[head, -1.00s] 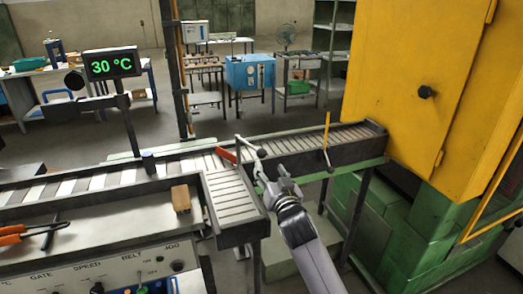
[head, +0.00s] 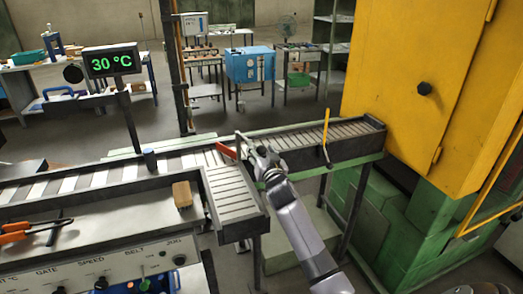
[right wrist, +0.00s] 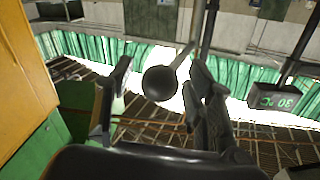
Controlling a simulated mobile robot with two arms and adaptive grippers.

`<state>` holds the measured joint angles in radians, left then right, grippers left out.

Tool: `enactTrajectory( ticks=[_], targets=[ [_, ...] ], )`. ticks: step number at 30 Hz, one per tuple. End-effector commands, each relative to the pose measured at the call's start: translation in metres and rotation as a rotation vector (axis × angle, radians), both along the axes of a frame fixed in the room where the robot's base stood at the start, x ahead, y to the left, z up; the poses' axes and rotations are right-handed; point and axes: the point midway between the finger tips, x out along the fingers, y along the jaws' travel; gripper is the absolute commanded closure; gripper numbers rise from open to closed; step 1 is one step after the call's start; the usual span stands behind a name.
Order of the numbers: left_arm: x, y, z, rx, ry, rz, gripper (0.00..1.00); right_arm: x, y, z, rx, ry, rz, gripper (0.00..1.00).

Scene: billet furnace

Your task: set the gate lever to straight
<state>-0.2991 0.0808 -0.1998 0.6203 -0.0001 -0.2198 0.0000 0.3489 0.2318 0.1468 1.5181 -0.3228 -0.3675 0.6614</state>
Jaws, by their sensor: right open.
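The gate lever (head: 244,141) stands at the corner where the conveyor branches, a thin grey rod on a post. A red bar (head: 227,151) lies beside it, slanting across the rollers. In the right wrist view the lever's round black knob (right wrist: 160,80) sits in the gap between the two fingers. My right gripper (head: 262,153) is open at the lever's end and hides the knob in the head view. The open fingers also show in the right wrist view (right wrist: 158,82). I cannot tell whether they touch the knob. My left gripper is not in view.
A control panel (head: 120,268) marked GATE, SPEED and BELT is at the front left. Orange-handled tongs (head: 15,232) and a brown block (head: 182,194) lie above it. A yellow rod (head: 326,128) stands by the right conveyor branch, before the yellow cabinet (head: 400,105).

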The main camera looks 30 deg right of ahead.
Motion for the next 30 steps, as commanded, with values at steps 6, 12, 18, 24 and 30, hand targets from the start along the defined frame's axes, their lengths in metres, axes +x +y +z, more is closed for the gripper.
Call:
enactTrajectory(
  ticks=[6,12,18,24,30],
  targets=[
    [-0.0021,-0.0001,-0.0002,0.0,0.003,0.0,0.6,-0.0003,-0.0001,-0.0001,-0.001,0.0,0.0,0.62],
    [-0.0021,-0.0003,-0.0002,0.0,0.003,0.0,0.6,-0.0004,0.0,-0.0001,-0.001,0.0,0.0,0.76],
    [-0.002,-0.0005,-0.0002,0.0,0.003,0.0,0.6,-0.0005,-0.0001,-0.0001,0.0,0.0,-0.001,0.89],
    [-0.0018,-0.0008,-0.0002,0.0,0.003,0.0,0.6,-0.0004,-0.0002,0.0002,0.0,0.0,-0.001,1.0],
    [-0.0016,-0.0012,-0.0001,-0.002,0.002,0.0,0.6,-0.0005,-0.0005,0.0004,0.001,-0.001,-0.001,1.0]
  ],
)
